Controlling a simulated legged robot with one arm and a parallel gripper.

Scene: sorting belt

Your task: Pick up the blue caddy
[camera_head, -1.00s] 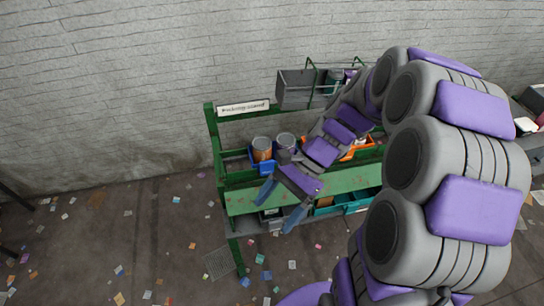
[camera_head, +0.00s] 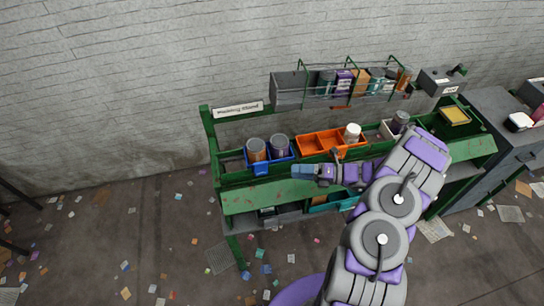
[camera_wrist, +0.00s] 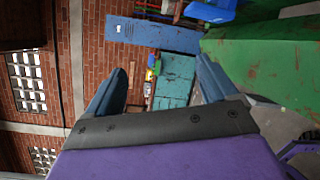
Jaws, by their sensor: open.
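The blue caddy (camera_head: 261,168) sits on the green bench at its left end, with two cans standing in it, a brownish one (camera_head: 256,149) and a grey one (camera_head: 279,145). A bright blue piece at the top edge of the wrist view, probably the caddy (camera_wrist: 212,9), is mostly cut off. My gripper (camera_head: 303,171) is to the right of the caddy, pointing left over the bench, apart from it. In the wrist view my gripper (camera_wrist: 163,70) has its blue fingers spread with nothing between them.
An orange caddy (camera_head: 312,146) with a white-topped jar (camera_head: 352,132) stands right of the blue caddy. A grey rack shelf (camera_head: 290,88) with bottles and boxes is above. The green bench top (camera_head: 250,197) is clear in front. Teal bins (camera_head: 322,206) are below.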

